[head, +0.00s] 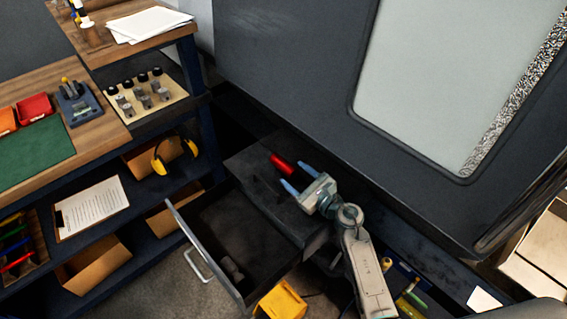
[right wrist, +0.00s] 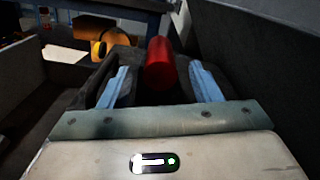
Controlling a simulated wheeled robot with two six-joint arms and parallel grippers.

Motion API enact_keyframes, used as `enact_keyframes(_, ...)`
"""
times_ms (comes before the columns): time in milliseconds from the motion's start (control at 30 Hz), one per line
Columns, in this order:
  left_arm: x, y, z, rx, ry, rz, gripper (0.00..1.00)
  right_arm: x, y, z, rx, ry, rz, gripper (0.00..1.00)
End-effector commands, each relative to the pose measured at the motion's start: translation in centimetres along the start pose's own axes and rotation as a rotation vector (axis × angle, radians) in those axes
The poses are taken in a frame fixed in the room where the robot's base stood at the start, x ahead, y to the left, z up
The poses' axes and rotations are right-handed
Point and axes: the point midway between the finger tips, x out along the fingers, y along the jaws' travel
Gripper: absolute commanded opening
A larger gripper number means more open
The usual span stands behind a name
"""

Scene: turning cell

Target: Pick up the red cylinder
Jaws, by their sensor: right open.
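The red cylinder (head: 282,164) lies on the dark top of the drawer cabinet (head: 247,163), below the machine door. My right gripper (head: 297,177) is open, its two blue fingers pointing toward the cylinder. In the head view the fingertips are close to the cylinder's near end. In the right wrist view the red cylinder (right wrist: 159,65) appears between the two blue fingers (right wrist: 160,75), with a gap on each side. I cannot tell whether its end is between the fingertips or just beyond them. My left gripper is not in view.
An open drawer (head: 184,228) with grey pieces inside juts out below the cabinet top. The large machine door (head: 290,60) rises close behind. A yellow bin (head: 283,302) is at the bottom. Shelves with yellow earmuffs (head: 158,160) and a tool board (head: 150,108) stand left.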

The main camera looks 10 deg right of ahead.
Motion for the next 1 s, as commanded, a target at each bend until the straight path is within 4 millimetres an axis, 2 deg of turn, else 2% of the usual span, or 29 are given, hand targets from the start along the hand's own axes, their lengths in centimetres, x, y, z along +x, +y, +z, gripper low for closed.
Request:
enact_keyframes(167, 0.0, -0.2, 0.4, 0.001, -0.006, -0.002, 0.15, 0.0, 0.0, -0.1, 0.0, 0.0, 0.0, 0.58)
enact_keyframes(467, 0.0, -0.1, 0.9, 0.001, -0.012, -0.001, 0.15, 0.0, 0.0, 0.0, 0.0, 0.0, 0.0, 0.01)
enact_keyframes(767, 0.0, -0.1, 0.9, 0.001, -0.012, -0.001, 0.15, 0.0, -0.1, 0.1, 0.0, -0.001, -0.001, 0.0)
enact_keyframes(1000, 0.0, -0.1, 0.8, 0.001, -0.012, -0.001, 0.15, 0.0, -0.5, 1.7, -0.002, -0.003, -0.001, 0.0)
